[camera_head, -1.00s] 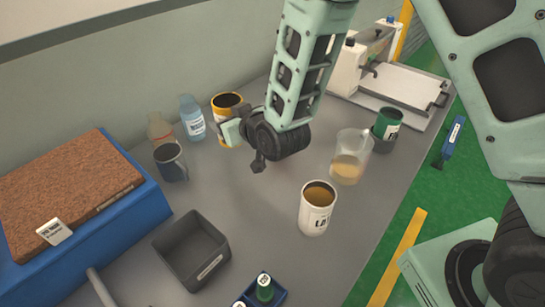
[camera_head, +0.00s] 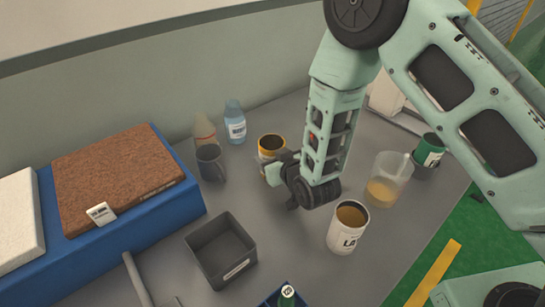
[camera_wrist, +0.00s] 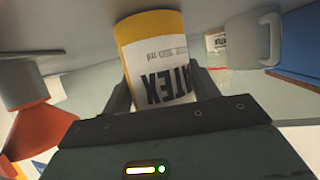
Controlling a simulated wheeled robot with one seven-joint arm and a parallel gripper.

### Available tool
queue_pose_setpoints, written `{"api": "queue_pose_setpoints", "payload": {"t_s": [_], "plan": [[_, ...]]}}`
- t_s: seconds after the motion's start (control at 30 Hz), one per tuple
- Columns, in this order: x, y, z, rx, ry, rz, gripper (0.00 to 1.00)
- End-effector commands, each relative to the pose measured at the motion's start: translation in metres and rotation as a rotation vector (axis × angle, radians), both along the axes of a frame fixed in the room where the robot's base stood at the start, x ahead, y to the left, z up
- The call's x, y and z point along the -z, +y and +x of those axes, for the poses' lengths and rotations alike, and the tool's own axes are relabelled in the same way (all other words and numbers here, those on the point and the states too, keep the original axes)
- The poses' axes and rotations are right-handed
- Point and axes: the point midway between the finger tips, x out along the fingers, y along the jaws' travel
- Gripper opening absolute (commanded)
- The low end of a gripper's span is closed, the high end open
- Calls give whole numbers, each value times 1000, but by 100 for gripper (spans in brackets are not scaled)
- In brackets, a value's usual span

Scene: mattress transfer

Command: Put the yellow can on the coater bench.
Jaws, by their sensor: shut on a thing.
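The yellow can (camera_head: 271,143) has a yellow rim and a white label. It is upright at the back of the grey bench top (camera_head: 290,250), right of the blue bottle. My gripper (camera_head: 277,168) is shut on its side and partly covers it. In the wrist view the can (camera_wrist: 158,62) sits between both fingers (camera_wrist: 160,95), its label lettering upside down. I cannot tell whether the can's base touches the bench. A white coater device (camera_head: 388,95) at the back right is mostly hidden by my arm.
A white can (camera_head: 345,240), a beaker (camera_head: 392,168) and a green can (camera_head: 430,150) stand right of my gripper. A grey mug (camera_head: 210,165), a blue bottle (camera_head: 235,125) and a grey bin (camera_head: 222,252) are left. Bare bench lies between bin and white can.

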Motion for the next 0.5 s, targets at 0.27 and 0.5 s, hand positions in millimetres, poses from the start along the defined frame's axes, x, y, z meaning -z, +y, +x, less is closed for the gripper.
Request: {"api": "queue_pose_setpoints", "payload": {"t_s": [0.27, 0.5], "plan": [[3, 0, 0, 0, 0, 0, 68], [2, 0, 0, 0, 0, 0, 82]]}}
